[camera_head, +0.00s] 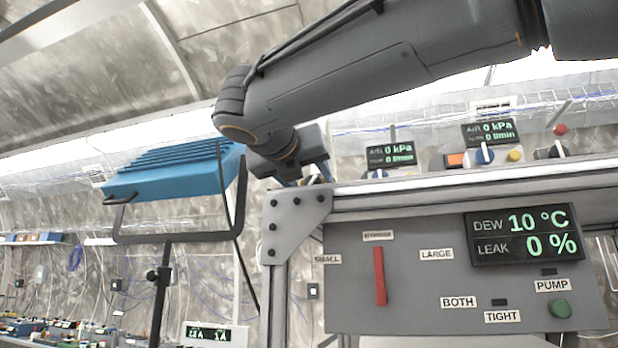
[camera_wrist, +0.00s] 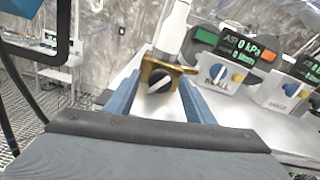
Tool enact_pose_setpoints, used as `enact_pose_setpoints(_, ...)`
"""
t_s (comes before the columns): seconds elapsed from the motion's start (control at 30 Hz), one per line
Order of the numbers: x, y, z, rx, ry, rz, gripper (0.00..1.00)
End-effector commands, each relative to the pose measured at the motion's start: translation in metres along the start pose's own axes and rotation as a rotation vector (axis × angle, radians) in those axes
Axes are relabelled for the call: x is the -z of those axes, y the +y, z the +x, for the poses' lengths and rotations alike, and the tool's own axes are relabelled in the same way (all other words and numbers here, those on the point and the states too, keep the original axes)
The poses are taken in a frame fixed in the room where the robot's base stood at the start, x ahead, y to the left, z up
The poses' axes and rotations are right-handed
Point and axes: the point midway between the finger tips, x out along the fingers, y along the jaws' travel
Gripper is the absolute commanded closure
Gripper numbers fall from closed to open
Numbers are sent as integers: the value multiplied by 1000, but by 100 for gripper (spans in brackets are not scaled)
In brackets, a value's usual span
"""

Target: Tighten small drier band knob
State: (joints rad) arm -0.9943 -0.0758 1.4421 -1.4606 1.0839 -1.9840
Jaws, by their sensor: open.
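In the wrist view a black knob (camera_wrist: 160,82) with a pale stripe sits on a brass-coloured bracket (camera_wrist: 166,66) at the foot of a white upright cylinder (camera_wrist: 173,28). It looks like the small drier band knob, though no label on it can be read. My gripper (camera_wrist: 160,88) is open, with one blue finger on each side of the knob. I see no clear contact; the depth between fingers and knob is hard to judge. In the head view my gripper (camera_head: 312,168) is at the bench's left end, its fingers largely hidden, and the knob does not show.
A control box marked SMALL (camera_wrist: 218,74) and one marked LARGE (camera_wrist: 282,94) stand right of the knob. Below the bench edge, a grey panel (camera_head: 420,285) carries a red lever (camera_head: 380,276) and a DEW/LEAK display (camera_head: 524,235). A blue lamp (camera_head: 170,175) stands left.

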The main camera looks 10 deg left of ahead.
Motion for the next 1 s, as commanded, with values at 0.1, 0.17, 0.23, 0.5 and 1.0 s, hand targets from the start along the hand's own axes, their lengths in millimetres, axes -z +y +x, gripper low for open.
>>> enact_pose_setpoints(0.1,0,0,0,0,0,0,51)
enact_pose_setpoints(0.17,0,0,0,0,0,0,60)
enact_pose_setpoints(0.23,0,0,0,0,0,0,71)
enact_pose_setpoints(0.5,0,0,0,0,0,6,92)
enact_pose_setpoints(1.0,0,0,0,-1,-1,258,92)
